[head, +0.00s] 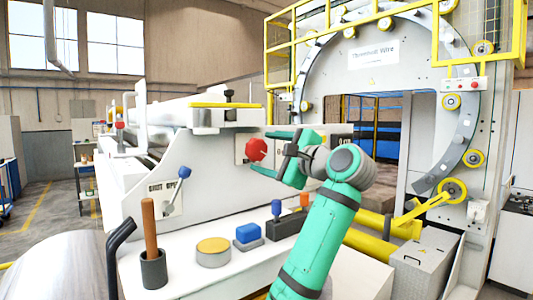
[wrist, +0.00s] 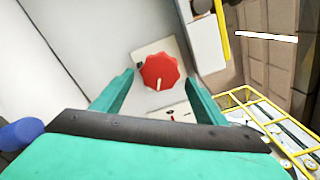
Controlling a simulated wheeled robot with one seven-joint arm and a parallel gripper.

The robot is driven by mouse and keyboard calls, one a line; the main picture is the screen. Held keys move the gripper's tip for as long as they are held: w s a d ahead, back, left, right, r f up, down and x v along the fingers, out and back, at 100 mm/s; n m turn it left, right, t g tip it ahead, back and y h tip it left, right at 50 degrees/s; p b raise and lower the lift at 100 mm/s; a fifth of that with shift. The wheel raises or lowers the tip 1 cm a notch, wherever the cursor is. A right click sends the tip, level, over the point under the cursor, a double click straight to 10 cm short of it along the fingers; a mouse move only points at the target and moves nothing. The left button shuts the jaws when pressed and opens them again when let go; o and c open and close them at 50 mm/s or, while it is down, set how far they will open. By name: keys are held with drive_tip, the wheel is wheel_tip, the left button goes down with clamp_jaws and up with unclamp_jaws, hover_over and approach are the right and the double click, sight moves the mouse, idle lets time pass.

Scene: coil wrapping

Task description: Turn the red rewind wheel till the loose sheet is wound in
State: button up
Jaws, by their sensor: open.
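The red rewind wheel (head: 257,150) is a lobed knob on a pale plate on the white machine's side panel. In the wrist view the wheel (wrist: 160,71) shows face-on with a white mark near its lower edge. My green gripper (head: 266,152) is open, its two fingers on either side of the wheel in the head view. In the wrist view the fingertips (wrist: 156,75) stand left and right of the wheel with gaps. I cannot tell whether they reach its depth. The loose sheet cannot be made out clearly.
On the white ledge below stand a wooden-handled tool in a dark cup (head: 153,268), a yellow-topped round tin (head: 213,252), a blue block (head: 249,236) and small levers. A large ring machine (head: 375,55) with yellow rails stands behind.

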drive_tip(key=v, duration=0.9)
drive_tip(key=shift+d, duration=0.15)
